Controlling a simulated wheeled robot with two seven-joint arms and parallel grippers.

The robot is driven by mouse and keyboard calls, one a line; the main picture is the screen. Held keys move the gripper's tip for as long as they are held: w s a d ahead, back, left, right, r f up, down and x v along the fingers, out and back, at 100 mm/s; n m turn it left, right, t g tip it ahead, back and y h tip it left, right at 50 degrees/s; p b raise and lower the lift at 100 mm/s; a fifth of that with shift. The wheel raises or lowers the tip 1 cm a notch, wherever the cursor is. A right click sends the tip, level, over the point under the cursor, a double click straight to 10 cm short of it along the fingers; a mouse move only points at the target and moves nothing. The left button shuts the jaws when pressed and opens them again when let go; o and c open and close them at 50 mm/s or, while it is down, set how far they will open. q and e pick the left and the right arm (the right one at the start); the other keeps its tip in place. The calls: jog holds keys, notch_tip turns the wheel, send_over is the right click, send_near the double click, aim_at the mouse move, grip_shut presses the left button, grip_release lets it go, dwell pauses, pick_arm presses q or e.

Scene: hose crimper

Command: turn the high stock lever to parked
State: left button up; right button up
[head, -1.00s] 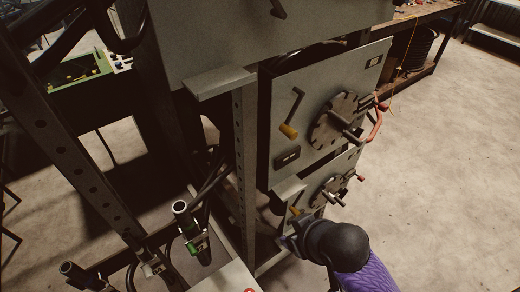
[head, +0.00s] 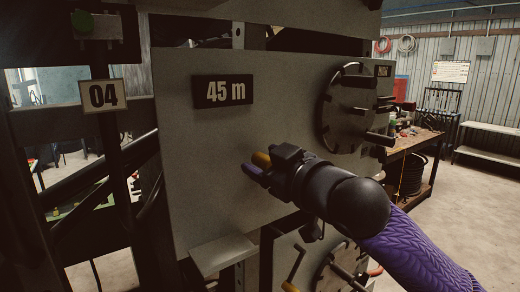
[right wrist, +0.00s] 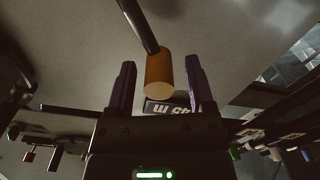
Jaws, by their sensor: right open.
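The high stock lever sits on the upper grey panel (head: 210,140) below the "45 m" plate (head: 222,91). Its orange-yellow handle (head: 262,159) shows at my right gripper (head: 257,167) in the head view; the rest of the lever is hidden behind the gripper. In the right wrist view, the dark lever rod (right wrist: 138,25) ends in the orange handle (right wrist: 158,72), which lies between the two purple fingers of my right gripper (right wrist: 160,66). The fingers are open, with a gap on each side of the handle. My left gripper is not in view.
A slotted disc (head: 345,108) with protruding pegs is right of the lever. A lower panel carries another lever (head: 297,264). A ledge (head: 222,253) juts out below the upper panel. A "04" sign (head: 103,96) hangs on the left post. A workbench (head: 415,140) stands at right.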

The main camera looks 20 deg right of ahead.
jog(key=shift+x, duration=0.9)
grip_shut()
dwell(0.8)
